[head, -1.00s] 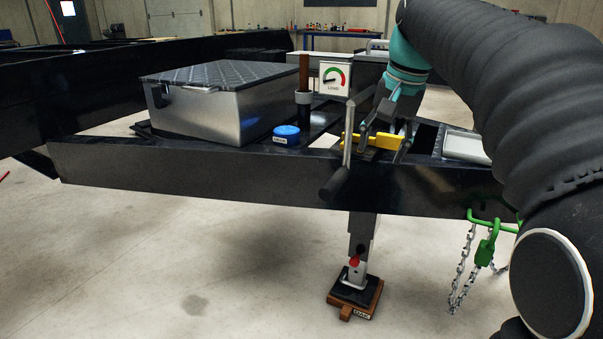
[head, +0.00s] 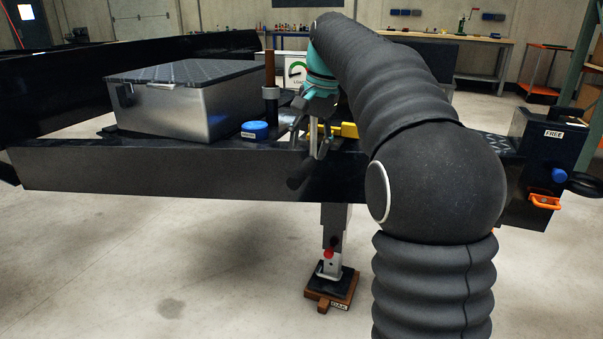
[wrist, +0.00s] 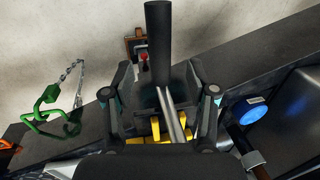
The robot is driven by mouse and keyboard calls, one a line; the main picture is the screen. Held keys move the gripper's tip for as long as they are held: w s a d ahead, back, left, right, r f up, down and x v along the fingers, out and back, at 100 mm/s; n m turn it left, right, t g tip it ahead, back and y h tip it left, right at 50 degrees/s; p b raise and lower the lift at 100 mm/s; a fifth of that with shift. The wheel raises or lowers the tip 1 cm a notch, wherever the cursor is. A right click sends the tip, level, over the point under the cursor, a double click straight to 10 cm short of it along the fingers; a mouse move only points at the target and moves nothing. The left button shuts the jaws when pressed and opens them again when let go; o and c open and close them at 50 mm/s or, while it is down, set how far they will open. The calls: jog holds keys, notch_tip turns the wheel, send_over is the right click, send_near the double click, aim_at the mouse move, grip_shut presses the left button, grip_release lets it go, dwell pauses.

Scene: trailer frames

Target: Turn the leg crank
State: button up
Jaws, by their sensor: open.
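The leg crank shows in the wrist view as a silver arm (wrist: 172,112) with a thick dark handle (wrist: 158,42). In the head view the dark handle (head: 298,178) hangs low in front of the trailer beam, and my gripper hides most of the crank arm. My gripper (head: 308,145) is open at the crank. In the wrist view its fingers (wrist: 160,78) stand on either side of the handle's lower part, with gaps; I cannot tell the depth. The support leg (head: 333,225) stands below on a wooden block (head: 320,303).
A yellow part (head: 348,130) lies behind my gripper. A blue cap (head: 255,130), a brown-handled post (head: 270,75), a load gauge (head: 296,70) and a metal box (head: 190,110) are nearby on the frame. A green hook with chain (wrist: 48,115) hangs at the wrist view's left.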

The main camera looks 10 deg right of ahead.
aim_at(303, 166)
jog(key=shift+w+a+f+b, duration=0.15)
jog(key=shift+f+b, duration=0.05)
jog(key=shift+f, duration=0.8)
jog(key=shift+w+a+f+b, duration=0.1)
jog(key=shift+a+f+b, duration=0.1)
jog(key=shift+f, duration=0.8)
jog(key=shift+w+a+f+b, duration=0.15)
jog(key=shift+f, duration=0.85)
